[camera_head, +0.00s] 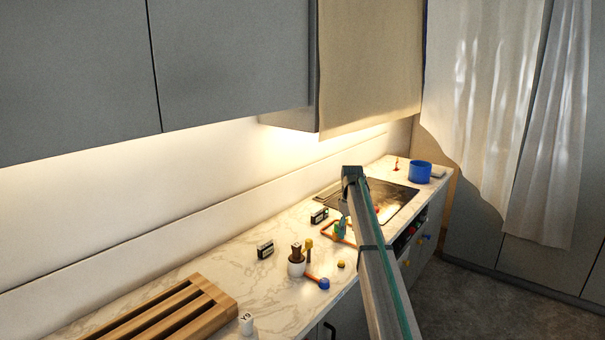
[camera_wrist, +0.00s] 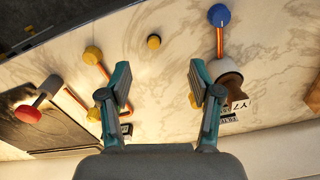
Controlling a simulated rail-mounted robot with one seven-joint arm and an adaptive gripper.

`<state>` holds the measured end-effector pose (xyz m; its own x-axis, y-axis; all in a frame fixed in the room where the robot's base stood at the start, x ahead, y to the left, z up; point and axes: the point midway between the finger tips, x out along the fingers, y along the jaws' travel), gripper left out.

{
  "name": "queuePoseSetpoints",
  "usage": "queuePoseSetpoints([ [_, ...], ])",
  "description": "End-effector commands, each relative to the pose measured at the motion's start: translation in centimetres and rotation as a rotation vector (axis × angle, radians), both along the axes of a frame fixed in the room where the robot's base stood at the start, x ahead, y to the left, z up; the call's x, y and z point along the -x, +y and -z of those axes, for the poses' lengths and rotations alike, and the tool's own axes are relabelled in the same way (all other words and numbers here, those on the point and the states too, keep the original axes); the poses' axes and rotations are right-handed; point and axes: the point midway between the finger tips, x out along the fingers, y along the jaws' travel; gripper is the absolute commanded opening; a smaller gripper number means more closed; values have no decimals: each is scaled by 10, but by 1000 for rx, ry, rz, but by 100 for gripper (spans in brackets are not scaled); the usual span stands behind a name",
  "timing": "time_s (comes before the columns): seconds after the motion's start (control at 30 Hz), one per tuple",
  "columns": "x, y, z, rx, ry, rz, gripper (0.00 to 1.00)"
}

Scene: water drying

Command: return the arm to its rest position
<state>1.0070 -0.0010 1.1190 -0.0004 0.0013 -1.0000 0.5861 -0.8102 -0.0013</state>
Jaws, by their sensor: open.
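My gripper (camera_head: 341,228) hangs from the bent end of my arm over the marble counter (camera_head: 215,262), in the head view. My arm reaches out from the lower right of that view. In the wrist view my gripper (camera_wrist: 160,88) has its two teal fingers spread wide, with only marble surface seen between them. It is empty. How high the fingertips are above the counter is hard to tell.
A white pot with a brown top (camera_head: 296,266), a blue-ended orange stick (camera_head: 323,284) and small labelled boxes (camera_head: 265,249) stand near my arm. A slatted wooden rack (camera_head: 150,322) lies front left. A dark sink or hob (camera_head: 385,208) and blue pot (camera_head: 420,172) are farther back.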

Motion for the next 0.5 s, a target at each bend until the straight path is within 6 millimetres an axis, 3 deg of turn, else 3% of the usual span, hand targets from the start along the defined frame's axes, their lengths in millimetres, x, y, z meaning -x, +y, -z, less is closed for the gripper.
queuePoseSetpoints([
  [0.03,15,0,15,0,3,13,64],
  [0.27,70,0,80,0,2,89,64],
  [0.37,111,0,119,1,5,141,64],
  [0.5,186,0,181,1,5,233,64],
])
